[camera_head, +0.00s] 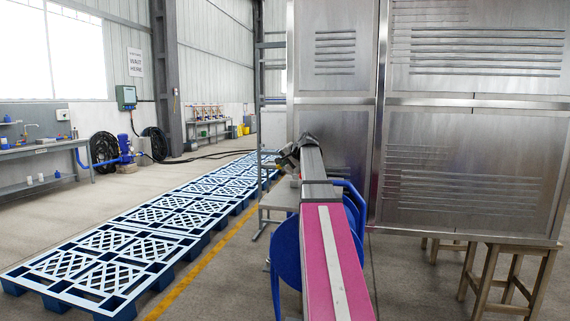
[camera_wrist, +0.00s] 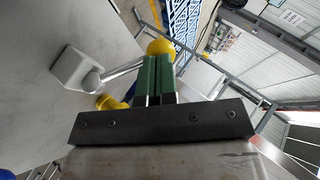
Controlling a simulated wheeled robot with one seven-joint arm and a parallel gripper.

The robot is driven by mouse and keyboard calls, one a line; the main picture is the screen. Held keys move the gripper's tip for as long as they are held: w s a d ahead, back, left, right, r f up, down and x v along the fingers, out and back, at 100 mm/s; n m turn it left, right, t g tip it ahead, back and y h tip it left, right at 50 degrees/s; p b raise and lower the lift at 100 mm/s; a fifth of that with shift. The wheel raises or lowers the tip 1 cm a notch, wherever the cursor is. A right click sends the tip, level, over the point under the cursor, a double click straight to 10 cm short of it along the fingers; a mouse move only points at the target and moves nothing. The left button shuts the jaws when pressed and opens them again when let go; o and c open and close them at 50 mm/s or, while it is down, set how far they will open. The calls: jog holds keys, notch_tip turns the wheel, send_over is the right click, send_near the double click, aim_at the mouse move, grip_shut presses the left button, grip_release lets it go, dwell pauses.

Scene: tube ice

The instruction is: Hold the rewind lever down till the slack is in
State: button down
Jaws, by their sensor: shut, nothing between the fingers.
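In the wrist view a thin metal lever with a yellow ball knob (camera_wrist: 160,46) reaches out from a pale grey mount (camera_wrist: 74,67) on a grey panel. I take this for the rewind lever. My gripper (camera_wrist: 159,62) has its two green fingers together and empty. The fingertips overlap the lower part of the knob in the picture; I cannot tell whether they touch it. In the head view the dark end of my arm is beside the steel cabinet's left edge, and the lever cannot be made out there. No slack line is clearly visible.
A tall steel cabinet (camera_head: 455,150) fills the right, above wooden stools (camera_head: 512,275). A blue round thing (camera_head: 287,262) is partly hidden behind my arm. Blue pallets (camera_head: 115,240) run along the left floor, beside a yellow line (camera_head: 195,272). A second yellow piece (camera_wrist: 108,102) is below the lever.

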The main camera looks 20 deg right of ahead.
jog(key=shift+w+a+f+n+g+h, duration=0.4)
jog(key=shift+w+a+f+g+h, duration=0.1)
jog(key=shift+a+f+g+h, duration=0.3)
jog(key=shift+w+a+f+n+g+h, duration=0.2)
jog(key=shift+f+g+h, duration=0.2)
jog(key=shift+h, duration=0.15)
jog(key=shift+w+a+f+n+g+h, duration=0.1)
jog(key=shift+f+n+g+h, duration=0.15)
jog(key=shift+g+h, duration=0.25)
jog(key=shift+a+f, duration=0.15)
jog(key=shift+f, duration=0.3)
jog(key=shift+a+f, duration=0.1)
dwell(1.4)
dwell(1.4)
jog(key=shift+s+r, duration=0.15)
jog(key=shift+r, duration=0.35)
jog(key=v, duration=1.3)
jog(key=shift+a, duration=0.35)
jog(key=shift+r, duration=0.15)
